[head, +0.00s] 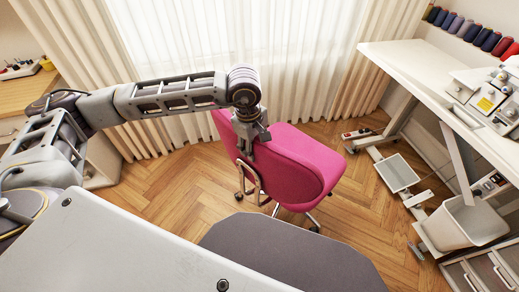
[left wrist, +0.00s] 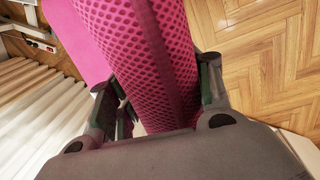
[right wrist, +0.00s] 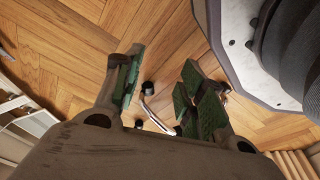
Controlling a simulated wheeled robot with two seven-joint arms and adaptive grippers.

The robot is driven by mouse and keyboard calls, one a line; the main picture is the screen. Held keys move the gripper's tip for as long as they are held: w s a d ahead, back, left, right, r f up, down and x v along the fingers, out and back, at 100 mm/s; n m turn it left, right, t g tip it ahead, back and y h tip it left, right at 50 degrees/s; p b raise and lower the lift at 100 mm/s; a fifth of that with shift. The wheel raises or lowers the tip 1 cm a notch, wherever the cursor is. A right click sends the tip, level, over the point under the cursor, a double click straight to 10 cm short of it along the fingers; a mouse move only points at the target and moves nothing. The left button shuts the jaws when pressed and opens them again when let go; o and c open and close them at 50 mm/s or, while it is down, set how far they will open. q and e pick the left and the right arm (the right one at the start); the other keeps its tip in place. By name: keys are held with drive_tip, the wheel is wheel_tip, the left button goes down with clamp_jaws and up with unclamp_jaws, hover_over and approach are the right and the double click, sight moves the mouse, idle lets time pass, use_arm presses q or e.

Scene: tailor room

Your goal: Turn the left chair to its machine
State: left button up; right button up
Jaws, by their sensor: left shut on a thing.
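The pink swivel chair (head: 297,163) stands on the wood floor in the middle of the head view, its backrest toward me and to the left. My left gripper (head: 253,138) is at the top of the backrest. In the left wrist view the pink mesh backrest (left wrist: 150,55) lies between the fingers of my left gripper (left wrist: 160,98), which is shut on it. The sewing machine table (head: 425,78) stands at the right, apart from the chair. My right gripper (right wrist: 163,88) is open and empty, pointing at the floor, with a chair leg and casters beyond it.
A pedal plate (head: 397,173) and a white bin (head: 466,222) are under the table at the right. Curtains (head: 300,60) hang behind the chair. A wooden desk (head: 25,90) is at the far left. Bare floor lies between chair and table.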

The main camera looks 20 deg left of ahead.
use_arm(q)
drive_tip(key=shift+w+a+f, duration=0.1)
drive_tip(key=shift+w+a, duration=0.1)
drive_tip(key=shift+a, duration=0.4)
use_arm(e)
drive_tip(key=shift+w+a+r, duration=0.15)
drive_tip(key=shift+a+r, duration=0.05)
drive_tip(key=shift+r, duration=0.25)
drive_tip(key=shift+w+a+r, duration=0.15)
drive_tip(key=shift+a+r, duration=0.05)
drive_tip(key=shift+r, duration=0.2)
use_arm(q)
drive_tip(key=o, duration=1.5)
drive_tip(key=shift+c, duration=0.2)
use_arm(e)
drive_tip(key=shift+d, duration=0.1)
use_arm(q)
drive_tip(key=shift+r, duration=0.2)
drive_tip(key=shift+s+a+r, duration=0.1)
drive_tip(key=shift+s+r, duration=0.15)
drive_tip(key=shift+r, duration=1.7)
drive_tip(key=shift+s+a+r, duration=0.1)
drive_tip(key=shift+s+r, duration=0.1)
drive_tip(key=shift+r, duration=1.7)
drive_tip(key=shift+s+a+r, duration=0.1)
drive_tip(key=shift+s+r, duration=0.15)
drive_tip(key=shift+r, duration=1.7)
